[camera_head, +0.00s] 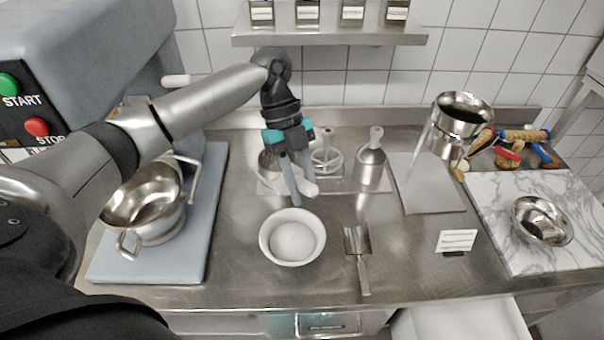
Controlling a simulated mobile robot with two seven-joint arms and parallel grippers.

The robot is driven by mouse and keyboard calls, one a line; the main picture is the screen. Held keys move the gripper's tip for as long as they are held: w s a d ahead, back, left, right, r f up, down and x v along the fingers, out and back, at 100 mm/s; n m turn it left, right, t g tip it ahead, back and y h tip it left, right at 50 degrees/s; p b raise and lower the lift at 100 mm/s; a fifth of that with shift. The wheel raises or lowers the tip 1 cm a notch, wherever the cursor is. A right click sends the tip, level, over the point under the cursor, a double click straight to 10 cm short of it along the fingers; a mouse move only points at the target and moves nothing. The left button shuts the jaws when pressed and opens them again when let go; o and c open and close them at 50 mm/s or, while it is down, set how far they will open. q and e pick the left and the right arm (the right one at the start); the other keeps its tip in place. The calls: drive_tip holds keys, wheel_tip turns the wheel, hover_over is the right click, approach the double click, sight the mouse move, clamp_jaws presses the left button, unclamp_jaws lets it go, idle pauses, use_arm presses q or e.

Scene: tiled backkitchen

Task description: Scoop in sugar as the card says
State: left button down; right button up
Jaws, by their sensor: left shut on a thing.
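My left gripper (302,190) hangs over the counter behind the white bowl, fingers pointing down. It is shut on a small white thing (308,188), mostly hidden by the fingers, so I cannot tell what it is. The white bowl (265,243) holds a white heap (293,240) that looks like sugar. A metal scoop (357,248) lies on the counter to the right of the bowl, handle towards the front. A small white card (456,240) stands further right; its lines are too small to read. The mixing bowl (145,205) sits at the mixer on the left. My right gripper does not show.
The mixer (85,60) with START and STOP buttons fills the left. Small jars (307,12) stand on the shelf.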

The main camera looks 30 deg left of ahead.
use_arm(q)
drive_tip(key=shift+s+d+r+t+y, duration=0.2)
drive_tip(key=shift+s+d+t+y, duration=0.05)
drive_tip(key=shift+s+y, duration=0.2)
drive_tip(key=shift+s+d+r+t+y, duration=0.2)
drive_tip(key=shift+s+d+t+y, duration=0.05)
drive_tip(key=shift+s+y, duration=0.15)
drive_tip(key=s+y, duration=0.1)
drive_tip(key=s+d+r+t+y, duration=0.1)
drive_tip(key=shift+s+d+t+y, duration=0.25)
drive_tip(key=shift+d+t+y, duration=0.05)
drive_tip(key=shift+y, duration=0.05)
